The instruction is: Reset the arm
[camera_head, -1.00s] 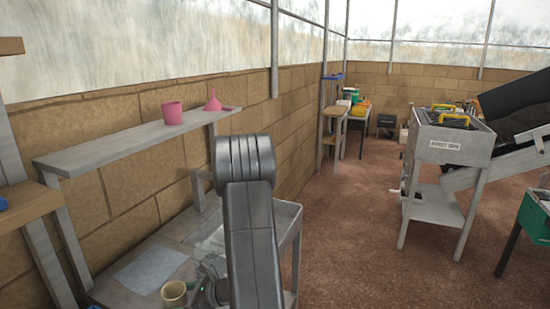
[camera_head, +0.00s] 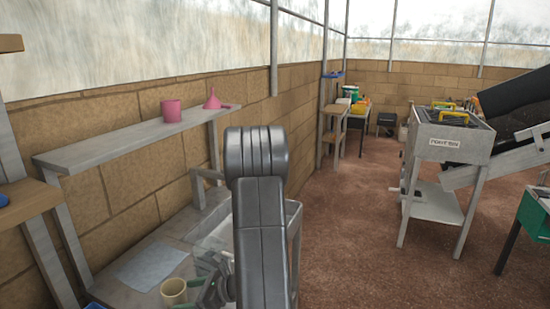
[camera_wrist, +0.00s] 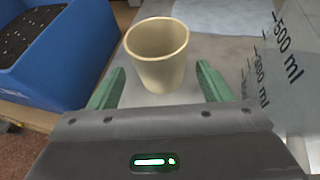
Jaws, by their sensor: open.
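My gripper (camera_head: 204,288) is low beside the grey bench, partly hidden by my arm in the head view. In the wrist view my gripper (camera_wrist: 160,70) has its two green fingers spread apart. A cream, tapered cup (camera_wrist: 157,58) stands upright just ahead of the fingers, its lower part showing between the fingertips. No finger visibly touches it. The same cup (camera_head: 174,292) stands on the bench (camera_head: 115,290) in the head view, just left of the gripper.
A clear container with ml marks (camera_wrist: 275,60) is close on the right in the wrist view; a blue bin (camera_wrist: 55,50) is on the left. A shelf (camera_head: 120,150) holds a pink cup (camera_head: 171,111) and a pink funnel (camera_head: 212,100).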

